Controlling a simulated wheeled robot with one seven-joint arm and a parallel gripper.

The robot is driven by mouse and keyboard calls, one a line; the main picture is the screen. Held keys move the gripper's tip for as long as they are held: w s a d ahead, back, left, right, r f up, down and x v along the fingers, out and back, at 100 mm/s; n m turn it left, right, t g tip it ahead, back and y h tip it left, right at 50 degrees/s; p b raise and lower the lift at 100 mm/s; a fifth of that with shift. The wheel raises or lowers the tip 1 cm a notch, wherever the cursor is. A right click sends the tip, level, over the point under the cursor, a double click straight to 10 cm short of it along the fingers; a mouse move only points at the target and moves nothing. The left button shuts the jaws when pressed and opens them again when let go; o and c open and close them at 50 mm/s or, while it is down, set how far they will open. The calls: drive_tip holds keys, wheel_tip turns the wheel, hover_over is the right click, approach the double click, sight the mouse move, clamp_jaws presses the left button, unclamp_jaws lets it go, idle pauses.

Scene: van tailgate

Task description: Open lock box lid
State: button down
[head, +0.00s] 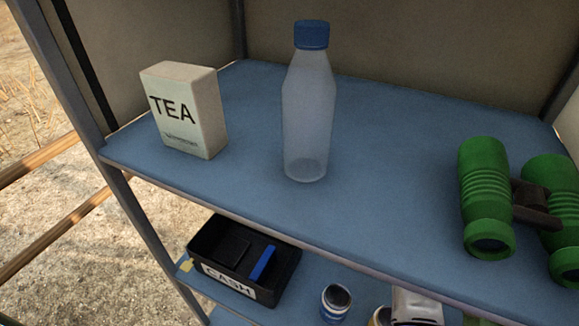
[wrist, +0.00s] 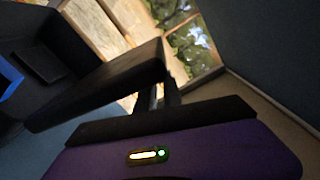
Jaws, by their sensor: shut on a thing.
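The lock box (head: 230,283) is black, with a CASH label on its front, and stands on the lower shelf at the bottom left of the head view. Its inside shows from above, with a dark flat piece and a blue bar (head: 263,262) in it. In the wrist view the blue bar (wrist: 9,76) is at the left edge. A dark slab, which looks like the lid (wrist: 95,90), runs across the middle of that view. My gripper (wrist: 168,92), with its purple body below, is shut on this slab's right end. My gripper does not show in the head view.
The upper blue shelf (head: 250,200) overhangs the back of the box. It carries a TEA carton (head: 185,108), a bottle with a blue cap (head: 308,110) and green binoculars (head: 487,195). A small jar (head: 335,302) stands right of the box. A metal post (head: 140,215) rises at the left.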

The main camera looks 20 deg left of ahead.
drive_tip(key=shift+w+r, duration=0.2)
drive_tip(key=shift+w, duration=0.05)
drive_tip(key=c, duration=1.5)
unclamp_jaws()
drive_tip(key=shift+f, duration=0.15)
drive_tip(key=shift+s+d+b, duration=0.2)
drive_tip(key=shift+d+b, duration=0.2)
drive_tip(key=shift+d, duration=1.55)
drive_tip(key=shift+s+d+b, duration=0.15)
drive_tip(key=shift+d+b, duration=0.2)
drive_tip(key=shift+d, duration=1.6)
